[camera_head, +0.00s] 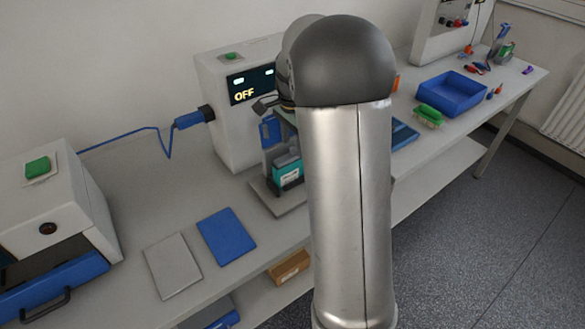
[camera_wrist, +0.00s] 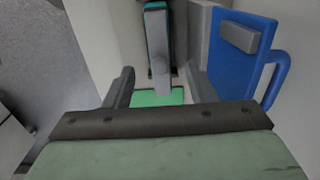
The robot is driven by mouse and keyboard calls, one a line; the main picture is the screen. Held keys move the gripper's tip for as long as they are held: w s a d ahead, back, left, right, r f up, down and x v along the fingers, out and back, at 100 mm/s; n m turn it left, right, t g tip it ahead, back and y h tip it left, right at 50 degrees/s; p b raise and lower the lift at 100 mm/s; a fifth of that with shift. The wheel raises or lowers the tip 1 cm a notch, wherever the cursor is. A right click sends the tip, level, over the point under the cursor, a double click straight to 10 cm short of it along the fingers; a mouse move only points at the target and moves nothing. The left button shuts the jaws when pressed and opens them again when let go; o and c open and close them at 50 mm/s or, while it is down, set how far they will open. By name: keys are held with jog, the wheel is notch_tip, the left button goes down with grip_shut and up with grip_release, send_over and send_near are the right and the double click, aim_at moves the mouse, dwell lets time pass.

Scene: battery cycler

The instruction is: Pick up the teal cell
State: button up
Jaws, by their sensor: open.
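The teal cell (camera_head: 288,172) sits upright in a grey holder (camera_head: 262,190) on the bench, in front of the cycler with the OFF display. My arm hides part of the holder's right side. In the wrist view, a dark piece with teal edges (camera_wrist: 155,8) shows at the top centre; it may be the cell, but I cannot be sure. My gripper (camera_wrist: 161,78) is open, with its fingers apart at left and right. A green patch (camera_wrist: 172,97) shows between them. Nothing is clearly held. The fingers cannot be made out in the head view.
A blue panel with a handle (camera_wrist: 240,55) stands close to my right finger. The white cycler (camera_head: 228,125) stands behind the holder, with a blue plug (camera_head: 188,120) at its left. A grey plate (camera_head: 172,265) and blue plate (camera_head: 226,236) lie at left. A blue tray (camera_head: 452,93) is far right.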

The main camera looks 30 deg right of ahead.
aim_at(293, 154)
jog(key=shift+f+p, duration=0.4)
jog(key=shift+f, duration=3.1)
grip_shut()
